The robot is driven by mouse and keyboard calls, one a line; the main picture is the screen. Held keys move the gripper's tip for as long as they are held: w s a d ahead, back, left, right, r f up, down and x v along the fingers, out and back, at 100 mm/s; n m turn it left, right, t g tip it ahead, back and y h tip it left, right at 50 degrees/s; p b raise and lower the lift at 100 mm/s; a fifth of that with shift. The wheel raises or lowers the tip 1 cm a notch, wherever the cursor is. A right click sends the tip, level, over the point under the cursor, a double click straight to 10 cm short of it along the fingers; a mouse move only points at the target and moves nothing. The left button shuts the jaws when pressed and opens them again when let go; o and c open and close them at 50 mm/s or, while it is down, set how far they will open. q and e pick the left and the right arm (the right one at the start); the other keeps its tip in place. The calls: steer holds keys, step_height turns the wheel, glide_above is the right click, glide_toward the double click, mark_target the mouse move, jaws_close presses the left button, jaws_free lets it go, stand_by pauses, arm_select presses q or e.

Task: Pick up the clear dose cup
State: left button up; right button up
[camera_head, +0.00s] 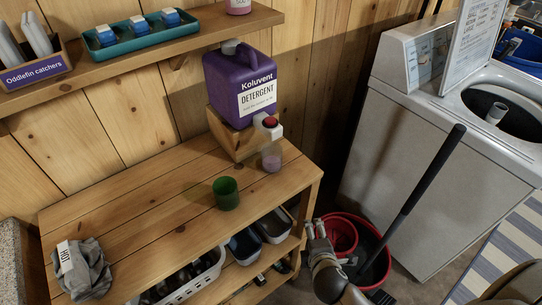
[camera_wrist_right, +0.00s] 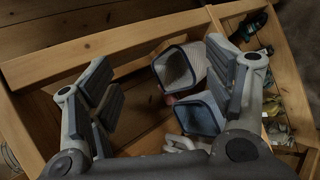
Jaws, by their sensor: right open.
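The clear dose cup (camera_head: 271,160) stands upright on the wooden table (camera_head: 150,195), near its right back corner. It is see-through with a pinkish tint, and sits just below the red-and-white spout of the purple detergent jug (camera_head: 240,80). My right gripper (camera_head: 319,232) is open and empty, off the table's right end, lower in the picture than the cup. In the right wrist view its spread fingers (camera_wrist_right: 168,95) frame a shelf with bins; I cannot make out the cup there. My left gripper is not in view.
A green cup (camera_head: 226,194) stands left of the clear one. A grey cloth (camera_head: 85,272) lies at the table's left end. Bins (camera_head: 272,226) fill the shelf below. Red buckets (camera_head: 372,250) with a dark handle stand before the washing machine (camera_head: 400,150). The table's middle is clear.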

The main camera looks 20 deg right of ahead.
step_height(320, 180, up, 10)
steer(key=w+f+n+t, duration=0.1)
steer(key=w+n+t, duration=0.1)
steer(key=n+t+y, duration=0.3)
steer(key=n+t, duration=0.3)
steer(key=n, duration=1.1)
glide_toward(276, 160)
steer(key=w, duration=0.1)
steer(key=shift+w+a+n+y+p, duration=0.3)
steer(key=shift+w+n+p, duration=0.1)
steer(key=shift+n, duration=0.2)
steer(key=w+p, duration=0.1)
steer(key=w, duration=0.4)
steer(key=shift+w+a, duration=0.1)
steer(key=shift+w, duration=0.05)
steer(key=w, duration=0.3)
steer(key=w+p, duration=0.1)
steer(key=shift+w+d, duration=0.3)
steer(key=shift+w, duration=0.05)
steer(key=shift+w+f, duration=0.1)
steer(key=shift+w, duration=0.25)
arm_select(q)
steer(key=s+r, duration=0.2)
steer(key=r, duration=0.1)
